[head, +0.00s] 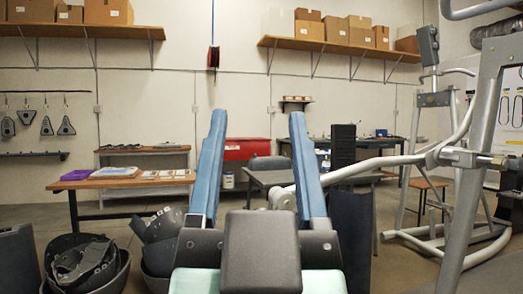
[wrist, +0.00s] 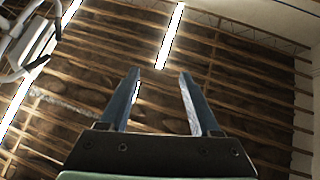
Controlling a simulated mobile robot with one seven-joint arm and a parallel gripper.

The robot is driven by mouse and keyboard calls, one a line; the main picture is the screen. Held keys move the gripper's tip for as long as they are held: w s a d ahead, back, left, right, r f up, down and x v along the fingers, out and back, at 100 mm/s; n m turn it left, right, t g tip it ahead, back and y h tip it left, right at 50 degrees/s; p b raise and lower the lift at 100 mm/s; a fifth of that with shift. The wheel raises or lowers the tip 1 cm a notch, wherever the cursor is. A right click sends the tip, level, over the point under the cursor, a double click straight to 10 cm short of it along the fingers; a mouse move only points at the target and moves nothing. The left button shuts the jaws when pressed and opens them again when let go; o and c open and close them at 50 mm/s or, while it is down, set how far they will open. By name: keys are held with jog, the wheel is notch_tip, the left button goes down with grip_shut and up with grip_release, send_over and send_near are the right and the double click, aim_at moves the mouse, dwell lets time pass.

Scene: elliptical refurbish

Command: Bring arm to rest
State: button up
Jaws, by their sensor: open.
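My gripper (head: 254,165) fills the lower middle of the head view, close to the camera. Its two blue fingers stand upright and wide apart, with nothing between them. In the wrist view my gripper (wrist: 158,98) is also open and empty, and its fingers point toward the wooden ceiling (wrist: 240,85) and its strip lights. No object touches the fingers in either view.
An elliptical machine (head: 470,150) with grey tubes stands close on the right. One long bar reaches left behind my gripper. Bins with dark parts (head: 85,265) sit at lower left. A wooden table (head: 130,182) holds papers behind them. Shelves with boxes (head: 345,45) line the wall.

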jog(key=shift+s+d+r+t, duration=0.15)
jog(key=shift+s+r+t, duration=0.25)
jog(key=shift+s+r, duration=0.55)
notch_tip(320, 180, up, 39)
jog(key=p, duration=3.9)
jog(key=shift+c, duration=0.7)
jog(key=shift+a+n, duration=0.2)
jog(key=shift+n, duration=0.1)
jog(key=shift+c, duration=0.4)
